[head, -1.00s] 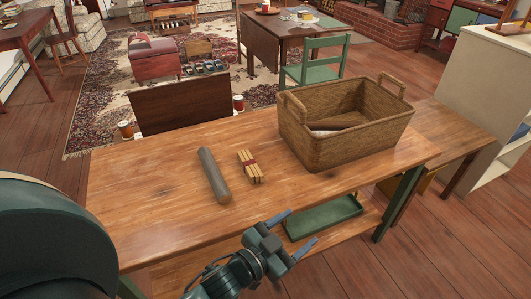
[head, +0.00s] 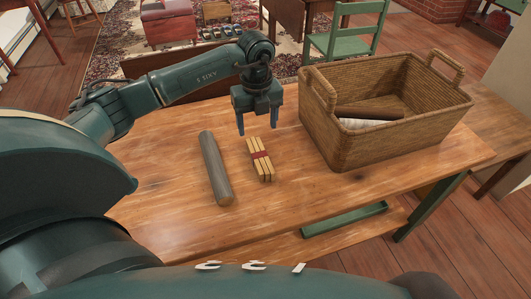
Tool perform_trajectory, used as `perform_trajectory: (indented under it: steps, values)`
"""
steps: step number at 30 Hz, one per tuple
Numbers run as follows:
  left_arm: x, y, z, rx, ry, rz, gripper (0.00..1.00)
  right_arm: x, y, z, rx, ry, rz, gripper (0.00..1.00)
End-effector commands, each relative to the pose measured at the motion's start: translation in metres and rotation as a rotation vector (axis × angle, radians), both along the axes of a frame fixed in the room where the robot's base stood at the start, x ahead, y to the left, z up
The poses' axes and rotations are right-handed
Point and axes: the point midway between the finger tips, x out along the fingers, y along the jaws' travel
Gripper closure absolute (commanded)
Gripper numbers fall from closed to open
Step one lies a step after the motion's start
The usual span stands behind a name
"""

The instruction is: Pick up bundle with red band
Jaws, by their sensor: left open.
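The bundle with the red band (head: 259,159) is a small stack of light wooden sticks with a dark red band around its middle. It lies on the wooden table, between a grey cylinder and a wicker basket. My left gripper (head: 257,128) points down just beyond the bundle's far end, above the table. Its two fingers are apart with nothing between them. It looks clear of the bundle, though the exact gap is hard to judge. My right gripper is not in view.
A grey cylinder (head: 215,168) lies left of the bundle. The wicker basket (head: 385,138) stands to the right, with a brown roll and a white roll inside. The wooden table (head: 300,205) is bare in front of the bundle. A green tray (head: 345,219) sits on a lower shelf.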

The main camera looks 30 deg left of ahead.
Motion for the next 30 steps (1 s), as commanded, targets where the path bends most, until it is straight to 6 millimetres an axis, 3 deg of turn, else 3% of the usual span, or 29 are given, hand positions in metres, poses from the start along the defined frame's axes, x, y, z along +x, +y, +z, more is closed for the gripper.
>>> perform_trajectory:
  steps: [9,17,24,30]
  values:
    - [-0.001,-0.002,-0.058,-0.003,0.004,-0.003,0.35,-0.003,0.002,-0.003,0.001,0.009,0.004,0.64]
    - [0.0,-0.001,-0.079,-0.005,0.005,-0.005,0.35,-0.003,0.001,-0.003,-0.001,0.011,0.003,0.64]
    - [0.004,-0.001,-0.114,-0.006,0.004,-0.005,0.35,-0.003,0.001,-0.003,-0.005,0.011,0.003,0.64]
    - [0.005,-0.001,-0.122,-0.004,0.001,-0.005,0.35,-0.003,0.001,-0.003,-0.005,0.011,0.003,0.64]
